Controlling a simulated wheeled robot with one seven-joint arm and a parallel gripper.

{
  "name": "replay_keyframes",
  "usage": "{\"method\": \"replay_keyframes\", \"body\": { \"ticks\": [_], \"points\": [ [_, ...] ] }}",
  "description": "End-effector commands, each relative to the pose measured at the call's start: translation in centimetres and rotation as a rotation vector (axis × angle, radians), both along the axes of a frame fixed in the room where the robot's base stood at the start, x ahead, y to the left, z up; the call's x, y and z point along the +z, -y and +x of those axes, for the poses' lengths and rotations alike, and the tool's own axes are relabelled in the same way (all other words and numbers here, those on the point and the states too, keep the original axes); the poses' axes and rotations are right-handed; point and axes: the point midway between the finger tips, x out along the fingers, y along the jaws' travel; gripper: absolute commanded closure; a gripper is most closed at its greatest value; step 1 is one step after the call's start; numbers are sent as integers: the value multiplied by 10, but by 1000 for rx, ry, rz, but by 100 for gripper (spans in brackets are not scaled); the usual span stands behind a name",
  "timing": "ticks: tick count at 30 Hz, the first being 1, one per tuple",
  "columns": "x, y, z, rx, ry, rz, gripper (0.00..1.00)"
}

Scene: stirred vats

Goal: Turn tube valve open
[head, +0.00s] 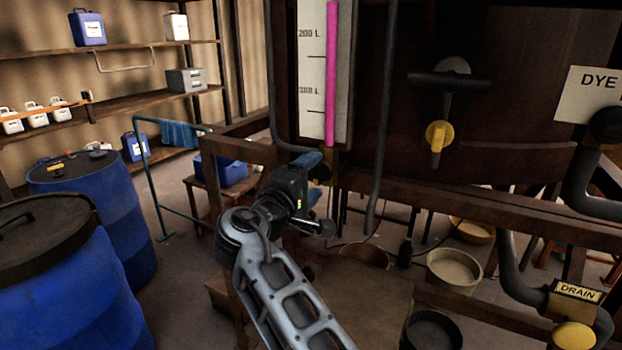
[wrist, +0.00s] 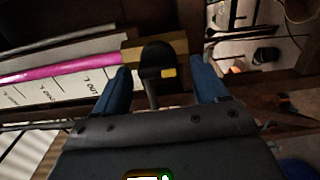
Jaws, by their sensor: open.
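The level tube (head: 332,75), filled with magenta liquid, runs down a white scale board (head: 312,45) on the dark vat. At its lower end is the tube valve, which shows in the wrist view as a brass body (wrist: 131,53) with a black handle (wrist: 157,58) bearing a yellow mark. My gripper (head: 318,163) is at the tube's lower end in the head view. In the wrist view my gripper (wrist: 160,84) has its two blue fingers apart, one on either side of the black handle. Whether they touch it I cannot tell. My gripper partly hides the valve in the head view.
A yellow-handled valve (head: 439,135) is on the vat front. A yellow knob (head: 573,336) sits by the drain label (head: 578,292). A wooden beam (head: 470,205) crosses below the vat. Blue barrels (head: 118,215) stand left; buckets (head: 453,270) are on the floor.

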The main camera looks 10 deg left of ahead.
Motion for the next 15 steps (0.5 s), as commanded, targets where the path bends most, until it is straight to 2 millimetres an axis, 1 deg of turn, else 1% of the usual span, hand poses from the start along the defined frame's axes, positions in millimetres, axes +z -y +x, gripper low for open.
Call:
{"method": "replay_keyframes", "body": {
  "ticks": [4, 7, 11, 15],
  "points": [
    [0, 0, 0, 0, 0, 1, 28],
    [-1, -2, -6, 1, 1, 1, 28],
    [-2, -9, -23, 3, 1, 2, 28],
    [-2, -17, -45, 3, 2, 2, 28]
  ]
}}
